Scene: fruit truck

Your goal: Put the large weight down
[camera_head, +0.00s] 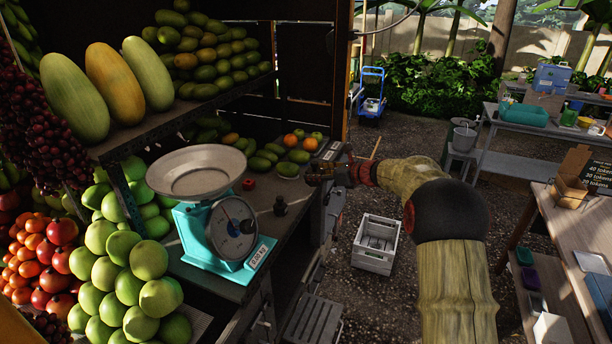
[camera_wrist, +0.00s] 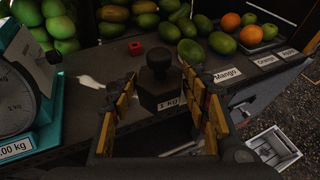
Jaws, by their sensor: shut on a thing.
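My gripper (camera_head: 316,175) is at the front edge of the stall counter, to the right of the scale. In the wrist view its two fingers (camera_wrist: 160,84) stand on either side of a dark weight (camera_wrist: 158,94) with a round knob and a "1 KG" label. The gripper is shut on this weight, which is upright. In the head view the held weight is hard to make out against the dark gripper.
A turquoise scale (camera_head: 216,235) with an empty pan reads 0.00 kg. A small red object (camera_head: 249,184) sits on the counter (camera_head: 262,215). Mangoes and oranges lie behind. A white crate (camera_head: 374,262) stands on the ground.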

